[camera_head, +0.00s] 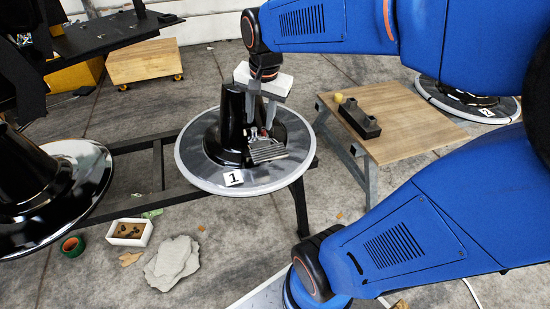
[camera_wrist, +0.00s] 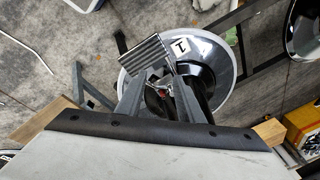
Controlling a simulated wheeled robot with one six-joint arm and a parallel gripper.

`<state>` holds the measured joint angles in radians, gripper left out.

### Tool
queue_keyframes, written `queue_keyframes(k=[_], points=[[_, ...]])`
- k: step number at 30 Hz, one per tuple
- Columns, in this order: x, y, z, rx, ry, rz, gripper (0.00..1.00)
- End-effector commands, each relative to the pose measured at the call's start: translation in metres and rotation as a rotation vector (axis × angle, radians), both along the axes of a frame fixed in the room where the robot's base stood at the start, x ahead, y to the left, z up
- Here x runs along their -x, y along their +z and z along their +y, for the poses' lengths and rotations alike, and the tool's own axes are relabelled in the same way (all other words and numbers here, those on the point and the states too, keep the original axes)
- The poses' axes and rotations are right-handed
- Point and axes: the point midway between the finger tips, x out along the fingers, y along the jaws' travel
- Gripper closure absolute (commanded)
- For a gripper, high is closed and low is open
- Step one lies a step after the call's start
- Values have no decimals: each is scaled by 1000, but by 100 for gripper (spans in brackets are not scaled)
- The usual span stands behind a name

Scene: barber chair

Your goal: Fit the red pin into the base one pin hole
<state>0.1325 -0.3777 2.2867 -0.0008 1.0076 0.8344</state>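Base one is a black cone on a round grey disc (camera_head: 190,165) with a card marked 1 (camera_head: 232,178); it also shows in the wrist view (camera_wrist: 222,60). A ribbed metal pedal (camera_head: 267,150) sticks out of its front, also in the wrist view (camera_wrist: 146,59). My gripper (camera_head: 259,120) is down at the cone by the pedal, its two fingers apart. In the wrist view its fingers (camera_wrist: 160,82) stand on either side of a small red piece (camera_wrist: 163,93), which looks like the red pin. I cannot tell how deep it sits; the pin hole is hidden.
A black base (camera_head: 40,185) is at left. A white box (camera_head: 130,232) and green tape roll (camera_head: 72,245) lie on the floor.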

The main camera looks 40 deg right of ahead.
Motion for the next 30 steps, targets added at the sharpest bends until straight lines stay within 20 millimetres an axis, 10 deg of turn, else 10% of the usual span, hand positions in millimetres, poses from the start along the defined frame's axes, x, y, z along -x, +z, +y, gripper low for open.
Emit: queue_keyframes(k=[15, 30], points=[[121, -15, 44, 228, 794, -142, 66], [139, -23, 48, 278, 930, -161, 66]])
